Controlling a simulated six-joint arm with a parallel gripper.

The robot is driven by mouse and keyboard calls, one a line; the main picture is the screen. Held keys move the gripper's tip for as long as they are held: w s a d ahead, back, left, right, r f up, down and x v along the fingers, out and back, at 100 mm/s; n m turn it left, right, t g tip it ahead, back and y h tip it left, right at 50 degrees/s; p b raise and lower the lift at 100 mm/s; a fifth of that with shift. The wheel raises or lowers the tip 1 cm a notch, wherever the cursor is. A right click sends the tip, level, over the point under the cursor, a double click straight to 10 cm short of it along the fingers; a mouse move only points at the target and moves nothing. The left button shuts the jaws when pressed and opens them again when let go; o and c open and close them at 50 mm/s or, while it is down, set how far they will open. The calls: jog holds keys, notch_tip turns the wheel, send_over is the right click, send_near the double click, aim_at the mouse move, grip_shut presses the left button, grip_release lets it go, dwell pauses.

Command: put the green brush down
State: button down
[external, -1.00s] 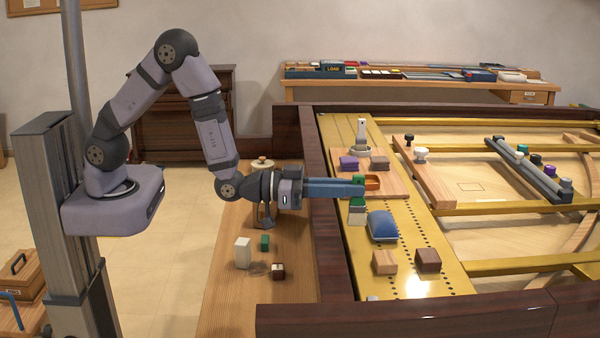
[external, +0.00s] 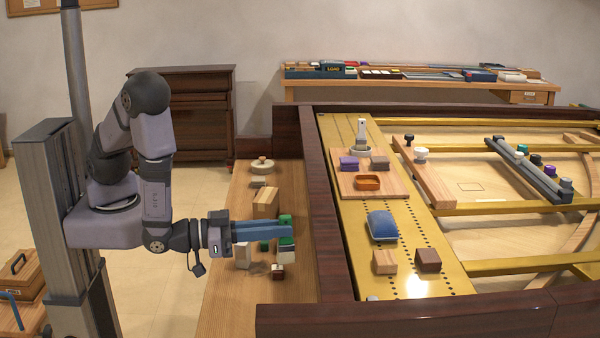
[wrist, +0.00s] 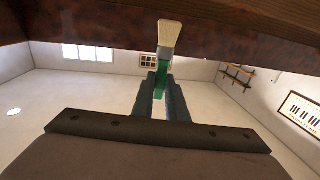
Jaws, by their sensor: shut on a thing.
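My gripper (external: 280,230) is shut on the green brush (external: 286,240) and holds it over the wooden side bench (external: 232,275), left of the dark piano rim. In the external view the brush's green part shows above and below my fingers, with its pale bristle end (external: 287,258) downward. In the wrist view my fingertips (wrist: 160,88) close around the green handle, and the cream bristles (wrist: 170,36) stick out beyond them. Whether the bristles touch the bench or anything on it is hard to tell.
Close to the brush on the bench are a white block (external: 242,255), a small green block (external: 264,246) and a dark red-brown block (external: 277,271). A larger wooden block (external: 266,204) stands behind. The dark rim (external: 325,230) rises to the right. The bench's front part is clear.

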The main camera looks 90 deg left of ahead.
jog(key=s+a+f+n+g+y+b, duration=0.1)
jog(key=s+a+f+n+y+b, duration=0.2)
jog(key=s+f, duration=0.5)
jog(key=shift+a+f+y+b, duration=0.55)
jog(key=shift+y+b, duration=0.15)
jog(key=shift+b, duration=0.25)
jog(key=shift+f+b, duration=0.65)
jog(key=shift+f, duration=4.3)
jog(key=shift+f, duration=0.2)
jog(key=c, duration=1.8)
grip_release()
jog(key=shift+o, duration=0.2)
jog(key=shift+r, duration=0.2)
